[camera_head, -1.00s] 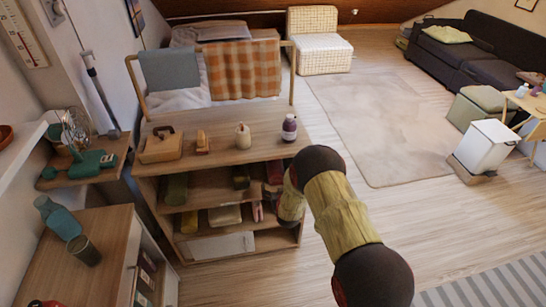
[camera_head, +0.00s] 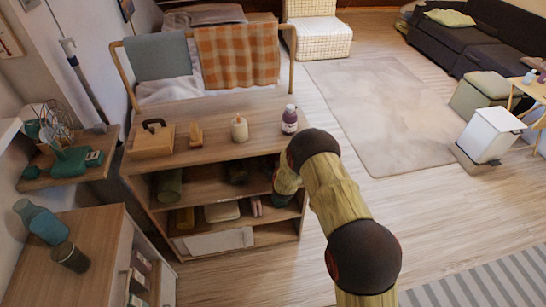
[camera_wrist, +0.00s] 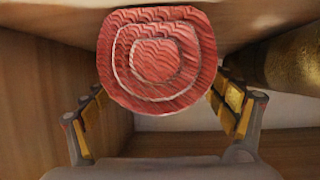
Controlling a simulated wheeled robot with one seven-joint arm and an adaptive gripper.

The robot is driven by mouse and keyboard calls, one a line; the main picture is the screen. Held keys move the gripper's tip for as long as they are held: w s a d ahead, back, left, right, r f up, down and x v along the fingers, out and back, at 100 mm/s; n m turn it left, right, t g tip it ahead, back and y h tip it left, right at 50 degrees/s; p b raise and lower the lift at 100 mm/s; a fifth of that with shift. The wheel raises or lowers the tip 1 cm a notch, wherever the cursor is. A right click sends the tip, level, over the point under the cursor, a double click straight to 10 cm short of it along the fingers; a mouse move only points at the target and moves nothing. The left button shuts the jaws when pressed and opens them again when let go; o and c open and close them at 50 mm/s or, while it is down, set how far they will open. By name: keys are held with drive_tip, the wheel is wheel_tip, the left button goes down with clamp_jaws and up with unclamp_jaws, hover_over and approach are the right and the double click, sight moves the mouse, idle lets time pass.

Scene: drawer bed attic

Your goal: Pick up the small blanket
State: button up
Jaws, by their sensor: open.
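A rolled red-pink cloth (camera_wrist: 158,58), which looks like the small blanket, shows end-on in the wrist view, close under a wooden board. My gripper (camera_wrist: 157,92) is open, with one finger on each side of the roll's lower part. I cannot tell whether the fingers touch it. In the head view my arm reaches into the right side of the wooden shelf unit (camera_head: 228,150); my gripper and the red roll are hidden there.
A brown-gold roll (camera_wrist: 292,60) lies close at the right finger. A wooden side wall (camera_wrist: 38,100) is at the left. A wooden box (camera_head: 152,142), a candle (camera_head: 239,129) and a purple bottle (camera_head: 290,119) stand on the unit's top. Open floor lies right of it.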

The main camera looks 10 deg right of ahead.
drive_tip(key=b+x, duration=0.1)
drive_tip(key=x, duration=0.1)
drive_tip(key=shift+w+d+f, duration=0.1)
drive_tip(key=shift+w+f, duration=0.15)
drive_tip(key=shift+w, duration=0.05)
drive_tip(key=shift+r, duration=0.1)
drive_tip(key=c, duration=1.4)
